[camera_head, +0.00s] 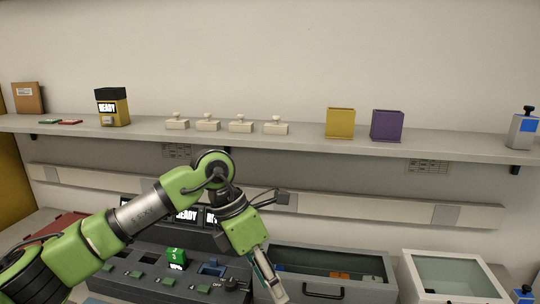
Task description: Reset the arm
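My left arm (140,215) is green with grey and black joints. It reaches in from the lower left, bends at a raised elbow and points down. My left gripper (274,284) hangs low near the middle, between the charger console (140,262) and a grey glass-topped box (330,248). Its fingers are seen from the side and partly cut off, so I cannot tell whether they are open or shut. I see nothing clearly held in it. My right gripper is not in view.
A long shelf (300,134) bears a yellow-black device (112,107), several white stamp-like chargers (241,124), a yellow bin (340,123) and a purple bin (387,125). A green radio-like block (176,258) sits on the console. A white glass-lidded box (452,275) stands right.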

